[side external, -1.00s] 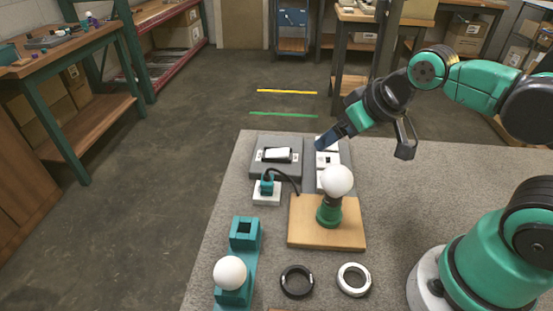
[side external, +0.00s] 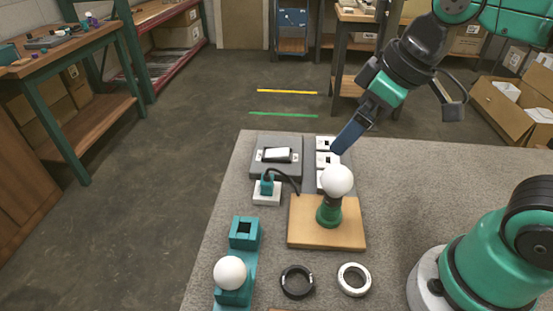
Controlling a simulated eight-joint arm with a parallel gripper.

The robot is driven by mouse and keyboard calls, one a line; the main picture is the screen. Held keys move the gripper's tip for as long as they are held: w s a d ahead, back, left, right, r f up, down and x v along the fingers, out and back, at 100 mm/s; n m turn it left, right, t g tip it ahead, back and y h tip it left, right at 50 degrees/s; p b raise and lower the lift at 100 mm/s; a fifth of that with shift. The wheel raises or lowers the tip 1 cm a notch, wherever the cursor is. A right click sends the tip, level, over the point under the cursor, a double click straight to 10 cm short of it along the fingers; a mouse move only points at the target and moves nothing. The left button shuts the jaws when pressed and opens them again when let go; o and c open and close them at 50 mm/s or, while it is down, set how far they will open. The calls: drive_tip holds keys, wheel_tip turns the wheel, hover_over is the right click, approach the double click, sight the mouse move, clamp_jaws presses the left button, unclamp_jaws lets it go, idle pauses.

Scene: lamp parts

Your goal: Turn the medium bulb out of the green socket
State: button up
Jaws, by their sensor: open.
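The white round bulb (side external: 337,180) stands upright on the green socket (side external: 329,212), which is fixed on a wooden board (side external: 345,237). A dark collar shows between the bulb and the socket. My gripper (side external: 338,147) is above and just behind the bulb in the picture, pointing down and to the left. It is open and holds nothing. Its fingers overlap in this view, so the gap between them is hidden. Whether it touches the bulb cannot be told, but it looks apart from it.
A teal holder (side external: 244,233) has an empty square hole and another white bulb (side external: 230,272) at its front. A black ring (side external: 296,281) and a white ring (side external: 354,279) lie in front of the board. A grey switch panel (side external: 275,170) and cabled plug (side external: 267,187) stand behind left.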

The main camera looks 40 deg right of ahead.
sight(331, 189)
drive_tip(key=shift+n+g, duration=0.3)
drive_tip(key=shift+n, duration=0.1)
drive_tip(key=f, duration=0.6)
drive_tip(key=shift+s+a+f, duration=0.25)
drive_tip(key=shift+s+f, duration=0.15)
drive_tip(key=shift+x, duration=2.85)
drive_tip(key=c, duration=1.1)
drive_tip(key=o, duration=0.3)
drive_tip(key=c, duration=0.3)
drive_tip(key=n+y, duration=0.1)
drive_tip(key=n, duration=0.3)
drive_tip(key=shift+a+g+y, duration=0.1)
drive_tip(key=shift+g+y, duration=0.3)
drive_tip(key=shift+c, duration=0.2)
drive_tip(key=n, duration=0.2)
drive_tip(key=shift+s+a+n+g+y, duration=0.1)
drive_tip(key=shift+n+g+y, duration=0.2)
drive_tip(key=shift+n, duration=0.1)
